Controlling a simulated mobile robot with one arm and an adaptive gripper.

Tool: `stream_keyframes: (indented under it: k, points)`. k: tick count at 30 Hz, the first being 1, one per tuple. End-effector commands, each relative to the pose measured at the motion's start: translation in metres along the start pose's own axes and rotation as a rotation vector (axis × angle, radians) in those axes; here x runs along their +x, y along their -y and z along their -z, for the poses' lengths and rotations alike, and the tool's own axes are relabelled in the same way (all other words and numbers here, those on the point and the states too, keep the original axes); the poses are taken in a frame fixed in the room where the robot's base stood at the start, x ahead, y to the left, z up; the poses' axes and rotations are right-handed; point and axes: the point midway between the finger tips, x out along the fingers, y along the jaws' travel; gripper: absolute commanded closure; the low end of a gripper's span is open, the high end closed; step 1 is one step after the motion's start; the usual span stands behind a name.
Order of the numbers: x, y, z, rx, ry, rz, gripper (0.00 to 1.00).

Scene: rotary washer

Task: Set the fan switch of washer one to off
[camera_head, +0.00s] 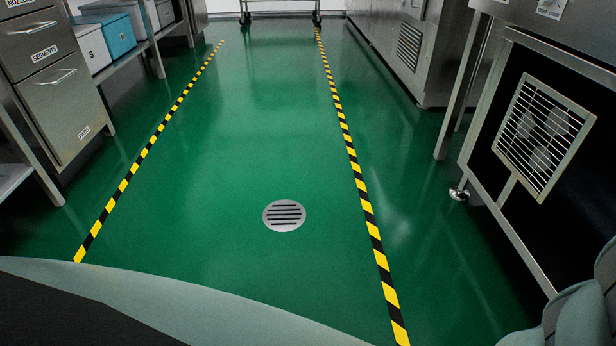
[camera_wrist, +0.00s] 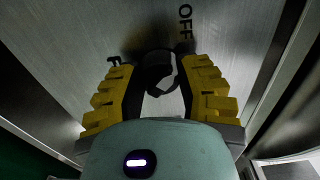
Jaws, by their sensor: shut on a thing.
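The fan switch (camera_wrist: 153,58) is a dark rotary knob on a brushed metal panel (camera_wrist: 70,40) in the wrist view. The printed word OFF (camera_wrist: 185,22) shows on the panel to its upper right, turned on its side. Neither knob nor gripper shows in the head view.
In the head view, a metal machine with a grille (camera_head: 545,135) stands at the right. Drawers (camera_head: 50,95) and a shelf with boxes (camera_head: 118,38) line the left. The green floor between yellow-black stripes is clear, with a round drain (camera_head: 284,215). A wheeled rack stands at the far end.

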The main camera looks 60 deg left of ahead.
Motion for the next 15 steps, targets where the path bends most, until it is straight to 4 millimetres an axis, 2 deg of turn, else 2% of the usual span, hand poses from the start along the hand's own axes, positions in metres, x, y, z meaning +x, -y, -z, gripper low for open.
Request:
stream_keyframes:
  k: [14,15]
  points:
    - [-0.0001,-0.0029,-0.0009,-0.021,0.003,-0.008,1.00]
    - [-0.0002,-0.0030,-0.0009,-0.021,0.003,-0.008,0.61]
